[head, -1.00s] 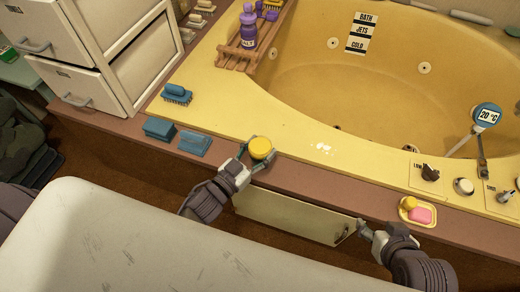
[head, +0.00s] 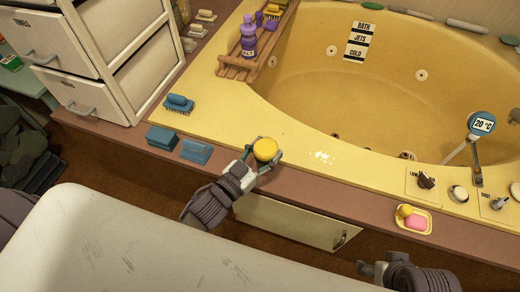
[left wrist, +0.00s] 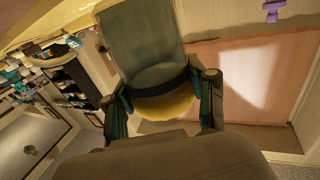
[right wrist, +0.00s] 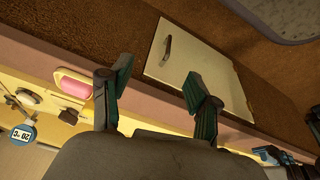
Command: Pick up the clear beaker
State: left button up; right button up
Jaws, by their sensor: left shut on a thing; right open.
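A see-through, greenish beaker with a dark band and a yellow end (left wrist: 160,60) is between the fingers of my left gripper (left wrist: 160,92) in the left wrist view. In the head view only its round yellow end (head: 265,149) shows clearly, above the tub's front ledge. My left gripper (head: 262,161) is shut around it there. My right gripper (head: 369,268) is low at the front, below the ledge and right of a pale panel. In the right wrist view the right gripper (right wrist: 157,72) is open with nothing between its fingers.
The pale panel (head: 290,222) with a handle is on the tub's front. A dish with pink soap (head: 415,221) sits right on the ledge. Blue boxes (head: 196,151) and a blue brush (head: 179,103) lie left. A purple bottle (head: 249,38) stands on a wooden rack (head: 235,66).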

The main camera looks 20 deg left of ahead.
pick_arm(q)
jog(key=s+d+r+p, duration=0.1)
jog(key=d+r+p, duration=0.1)
jog(key=d+r, duration=0.4)
jog(key=shift+s+d, duration=0.25)
jog(key=shift+d, duration=1.65)
pick_arm(e)
jog(key=shift+x, duration=1.85)
jog(key=shift+w+f, duration=0.1)
jog(key=shift+f, duration=0.05)
